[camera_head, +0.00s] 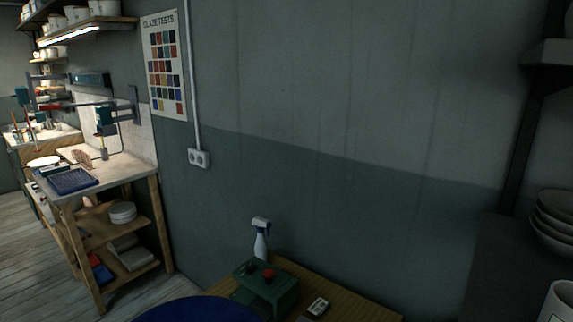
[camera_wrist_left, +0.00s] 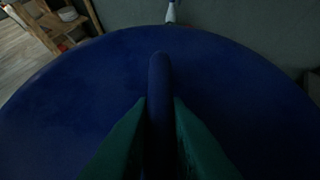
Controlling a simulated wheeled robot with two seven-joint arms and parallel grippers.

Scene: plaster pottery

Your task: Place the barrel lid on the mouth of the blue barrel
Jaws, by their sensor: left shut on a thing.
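The round dark blue barrel lid (camera_wrist_left: 235,75) fills most of the left wrist view, with a raised bar handle (camera_wrist_left: 159,70) across its middle. My left gripper (camera_wrist_left: 160,103) has its two green fingers shut on this handle, one on each side. In the head view, part of the blue lid (camera_head: 190,309) shows at the bottom edge, with the rest cut off. My left gripper is not seen in the head view. The blue barrel and its mouth cannot be made out in either view. My right gripper is in neither view.
Behind the lid is a wooden surface (camera_head: 350,310) with a green stand (camera_head: 262,290), a spray bottle (camera_head: 261,240) and a small device (camera_head: 317,307) against the wall. A workbench (camera_head: 120,172) stands at left. Stacked bowls (camera_head: 553,222) and a white cup (camera_head: 557,302) are at right.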

